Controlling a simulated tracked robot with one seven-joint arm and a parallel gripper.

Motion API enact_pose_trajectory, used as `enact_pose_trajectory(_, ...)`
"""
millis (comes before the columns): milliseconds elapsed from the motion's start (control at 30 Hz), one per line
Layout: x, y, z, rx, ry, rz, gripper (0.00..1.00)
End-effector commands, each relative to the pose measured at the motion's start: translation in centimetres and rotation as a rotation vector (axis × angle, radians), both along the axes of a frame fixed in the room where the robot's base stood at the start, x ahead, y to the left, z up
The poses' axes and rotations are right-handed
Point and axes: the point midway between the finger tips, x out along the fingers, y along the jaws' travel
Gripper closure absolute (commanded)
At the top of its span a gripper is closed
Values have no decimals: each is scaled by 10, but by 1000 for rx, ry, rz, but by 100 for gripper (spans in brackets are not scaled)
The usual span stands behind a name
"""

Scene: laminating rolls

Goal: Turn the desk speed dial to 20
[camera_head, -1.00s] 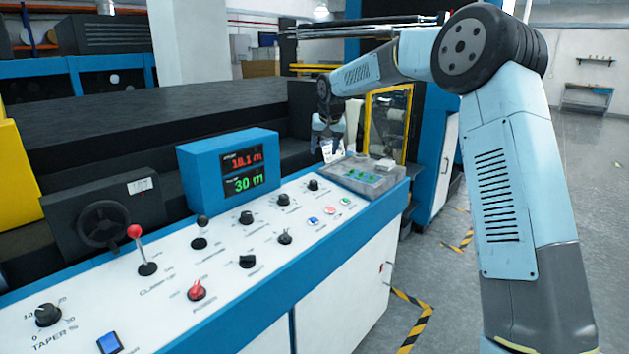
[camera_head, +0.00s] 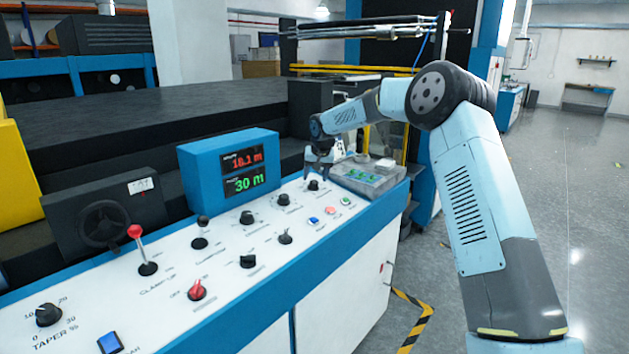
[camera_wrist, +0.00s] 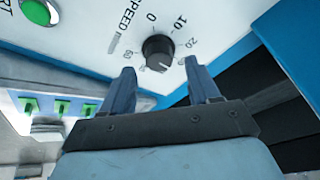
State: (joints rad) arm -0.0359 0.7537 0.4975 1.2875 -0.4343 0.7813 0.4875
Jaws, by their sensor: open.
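The speed dial (camera_wrist: 158,52) is a black knob on the white desk panel, with "SPEED" and the numbers 0, 10 and 20 printed around it. A pale mark shows on the knob, but I cannot tell which number it points to. In the head view the dial (camera_head: 313,186) is at the far end of the panel. My gripper (camera_head: 318,174) is just above it. In the wrist view my gripper (camera_wrist: 160,68) is open, its two fingers apart on either side of the dial's near edge. I cannot tell whether they touch it.
A blue display box (camera_head: 228,170) stands left on the desk. A grey box with green buttons (camera_head: 368,176) sits right beside my gripper. Other knobs and a red-tipped lever (camera_head: 140,245) cover the nearer panel. A green button (camera_wrist: 36,11) is at the wrist view's upper left.

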Motion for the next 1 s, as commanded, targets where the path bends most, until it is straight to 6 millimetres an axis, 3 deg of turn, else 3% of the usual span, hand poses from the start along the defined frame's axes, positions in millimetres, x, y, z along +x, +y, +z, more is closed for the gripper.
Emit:
enact_pose_trajectory(200, 8, 3, -20, 0, 2, -1, 39)
enact_pose_trajectory(600, 10, 3, -24, -1, 0, -1, 40)
enact_pose_trajectory(1000, 10, 3, -24, -1, 0, -1, 78)
